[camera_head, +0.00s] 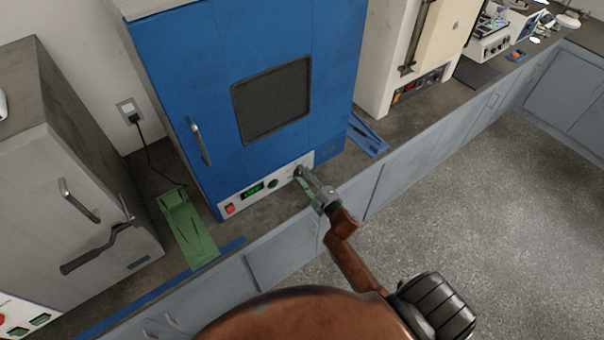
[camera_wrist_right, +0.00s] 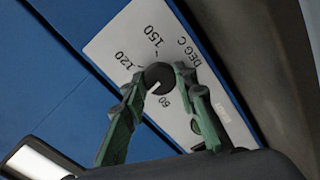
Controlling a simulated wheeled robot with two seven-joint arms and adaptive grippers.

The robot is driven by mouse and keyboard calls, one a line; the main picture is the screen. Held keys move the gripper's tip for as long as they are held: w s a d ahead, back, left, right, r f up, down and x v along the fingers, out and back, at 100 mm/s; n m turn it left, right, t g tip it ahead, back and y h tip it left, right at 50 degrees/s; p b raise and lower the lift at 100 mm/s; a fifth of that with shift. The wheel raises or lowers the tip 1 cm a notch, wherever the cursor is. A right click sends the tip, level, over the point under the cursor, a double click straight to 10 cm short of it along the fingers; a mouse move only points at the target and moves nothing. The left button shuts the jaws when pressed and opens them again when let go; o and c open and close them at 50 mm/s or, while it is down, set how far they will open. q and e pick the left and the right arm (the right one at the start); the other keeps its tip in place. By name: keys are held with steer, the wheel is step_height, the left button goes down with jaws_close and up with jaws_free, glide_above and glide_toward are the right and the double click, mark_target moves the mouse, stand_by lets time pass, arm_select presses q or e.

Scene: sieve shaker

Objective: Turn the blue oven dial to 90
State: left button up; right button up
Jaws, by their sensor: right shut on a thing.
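The blue oven (camera_head: 215,80) stands on the counter with its door closed. Its white control panel (camera_head: 243,191) runs along the bottom. My right gripper (camera_head: 303,176) is at the right part of this panel. In the right wrist view the round black dial (camera_wrist_right: 158,75) sits between the fingers of my right gripper (camera_wrist_right: 159,84), which are shut on it. The dial's white pointer line points to the lower left, between the printed 60 and 120. A mark for 90 is not readable; the left finger covers part of that area. My left gripper is not in view.
The panel also has a red switch (camera_head: 229,208), a green-lit display (camera_head: 252,190) and a green button (camera_head: 272,183). A green tray-like piece (camera_head: 187,228) lies left of the oven, beside a grey cabinet (camera_head: 75,170). A cream-coloured appliance (camera_head: 425,40) stands to the right.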

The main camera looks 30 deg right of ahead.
steer(key=shift+d+m, duration=0.1)
steer(key=shift+m, duration=0.4)
steer(key=shift+p, duration=0.3)
steer(key=o, duration=1.2)
steer(key=s, duration=0.8)
steer(key=s+d, duration=0.1)
steer(key=s, duration=0.3)
